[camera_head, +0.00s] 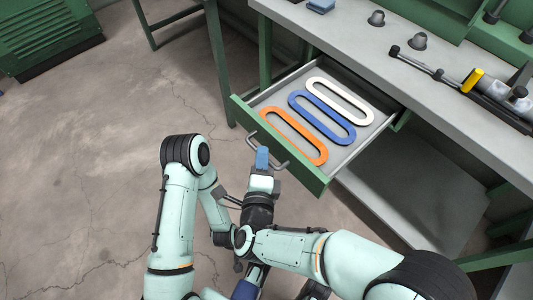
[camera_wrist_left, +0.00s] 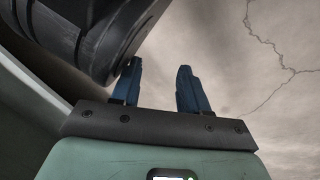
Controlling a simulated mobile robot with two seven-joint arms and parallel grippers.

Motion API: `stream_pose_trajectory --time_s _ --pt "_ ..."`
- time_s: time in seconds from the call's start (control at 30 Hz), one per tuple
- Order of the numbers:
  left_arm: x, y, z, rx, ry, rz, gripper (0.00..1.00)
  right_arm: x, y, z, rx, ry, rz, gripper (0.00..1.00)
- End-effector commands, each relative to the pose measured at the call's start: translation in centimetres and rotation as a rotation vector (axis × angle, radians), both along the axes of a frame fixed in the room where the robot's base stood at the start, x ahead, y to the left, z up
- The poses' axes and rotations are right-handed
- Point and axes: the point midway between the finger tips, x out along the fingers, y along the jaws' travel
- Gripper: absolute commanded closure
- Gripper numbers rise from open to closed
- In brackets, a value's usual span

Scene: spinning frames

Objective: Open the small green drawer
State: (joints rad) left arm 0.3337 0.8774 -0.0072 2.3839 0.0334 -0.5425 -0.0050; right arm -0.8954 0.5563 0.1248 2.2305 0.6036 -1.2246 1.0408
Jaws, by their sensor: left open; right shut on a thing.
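The small green drawer (camera_head: 318,182) stands pulled out from under the grey workbench in the head view. Inside lie an orange (camera_head: 293,136), a blue (camera_head: 321,117) and a white (camera_head: 340,100) slotted ring. The drawer's grey bar handle (camera_head: 282,160) is on its green front. My right gripper (camera_head: 262,158) is at the handle, its blue fingers shut on it. My left gripper (camera_wrist_left: 157,85) is open and empty in the left wrist view, with bare floor beyond its blue fingers. In the head view its fingers are hidden.
The workbench top (camera_head: 345,40) carries a blue block (camera_head: 321,5), two grey knobs and a long dark tool with a yellow part (camera_head: 472,80). A green bench leg (camera_head: 217,60) stands left of the drawer. The concrete floor (camera_head: 90,150) at left is clear.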

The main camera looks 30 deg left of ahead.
Motion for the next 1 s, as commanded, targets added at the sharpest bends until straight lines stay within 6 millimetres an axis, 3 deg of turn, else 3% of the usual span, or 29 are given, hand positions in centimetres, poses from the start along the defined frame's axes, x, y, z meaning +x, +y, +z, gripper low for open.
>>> stream_pose_trajectory --time_s 0.27,0.3,0.33,0.37,0.73,0.87,1.0 --pt "0.0 0.0 0.0 0.0 0.0 0.0 0.56 -0.1 0.2 0.1 0.002 -0.001 0.007 1.0" --pt "0.0 0.0 0.0 0.0 0.0 0.0 0.56 -0.1 0.2 0.1 0.002 -0.001 0.008 0.74" --pt "0.0 0.0 0.0 0.0 0.0 0.0 0.56 -0.1 0.2 0.1 0.002 -0.001 0.007 0.64" --pt "0.0 0.0 0.0 0.0 0.0 0.0 0.56 -0.1 0.2 0.1 0.002 -0.001 0.007 0.62" --pt "0.1 0.0 0.1 0.0 -0.005 0.0 0.56 -0.5 -0.1 0.1 0.001 0.0 0.003 0.62" --pt "0.6 -0.1 0.6 0.001 -0.02 -0.002 0.56 -2.2 -0.9 0.5 -0.001 0.0 0.005 0.62" --pt "1.4 -0.2 1.4 0.003 -0.048 -0.003 0.56 -5.1 -2.2 1.0 0.0 -0.001 0.008 0.62"
